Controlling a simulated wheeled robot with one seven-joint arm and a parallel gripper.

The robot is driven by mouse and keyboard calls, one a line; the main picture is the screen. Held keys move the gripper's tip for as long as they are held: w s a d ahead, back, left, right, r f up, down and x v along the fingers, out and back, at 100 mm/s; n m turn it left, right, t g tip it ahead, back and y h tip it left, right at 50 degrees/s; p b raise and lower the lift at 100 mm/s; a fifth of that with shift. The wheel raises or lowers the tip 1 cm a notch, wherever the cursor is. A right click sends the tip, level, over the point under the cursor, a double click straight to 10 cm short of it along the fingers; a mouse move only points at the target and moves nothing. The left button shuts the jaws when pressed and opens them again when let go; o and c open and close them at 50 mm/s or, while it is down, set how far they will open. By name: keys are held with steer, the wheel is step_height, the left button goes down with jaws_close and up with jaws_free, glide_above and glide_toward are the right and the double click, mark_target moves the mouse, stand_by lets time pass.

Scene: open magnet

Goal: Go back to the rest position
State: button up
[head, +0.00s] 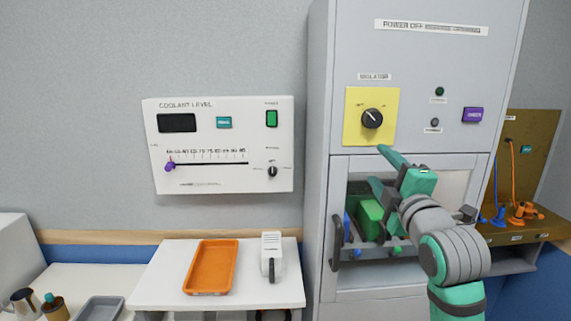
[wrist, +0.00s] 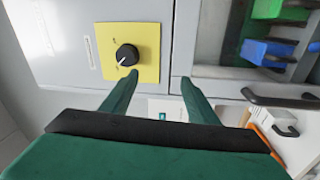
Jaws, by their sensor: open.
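My gripper (head: 382,168) is at the grey cabinet's front, just below the yellow isolator plate (head: 394,128). In the wrist view my gripper (wrist: 157,88) has its two green fingers apart with nothing between them. The black isolator knob (head: 372,118) sits on the plate and also shows in the wrist view (wrist: 127,55), beyond the fingertips and apart from them. My arm reaches in from the lower right and hides part of the cabinet's open bay.
The open bay holds a green block (head: 370,219) and blue parts, with a dark handle (head: 337,243) sticking out. A white coolant panel (head: 218,145) hangs at left. Below it, a shelf bears an orange tray (head: 188,288) and a white device (head: 271,250). A brown cable board (head: 530,150) stands right.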

steer(key=s+a+f+m, duration=0.1)
steer(key=a+f+m, duration=0.25)
steer(key=f, duration=0.65)
steer(key=s+a+f+m+h, duration=0.1)
steer(key=s+a+f+m, duration=0.2)
steer(key=f, duration=0.7)
steer(key=a+f+m, duration=0.3)
steer(key=f+m, duration=0.2)
steer(key=f, duration=0.5)
steer(key=s+a+f+m+h, duration=0.1)
steer(key=s+a+f, duration=0.15)
steer(key=f, duration=0.25)
steer(key=s+a+f+m, duration=0.2)
steer(key=s+f, duration=0.2)
steer(key=f, duration=0.2)
steer(key=s+a+f+m+g, duration=0.2)
steer(key=s+a+f, duration=0.2)
steer(key=s+f, duration=0.45)
steer(key=s+a+f+g, duration=0.1)
steer(key=s+a, duration=0.1)
steer(key=s, duration=1.2)
steer(key=s+a+f+g+y, duration=0.1)
steer(key=s+a, duration=0.1)
steer(key=s, duration=1.3)
steer(key=shift+s+a+f+m, duration=0.2)
steer(key=shift+s+f+m, duration=0.1)
steer(key=shift+m, duration=0.15)
steer(key=shift+s, duration=0.1)
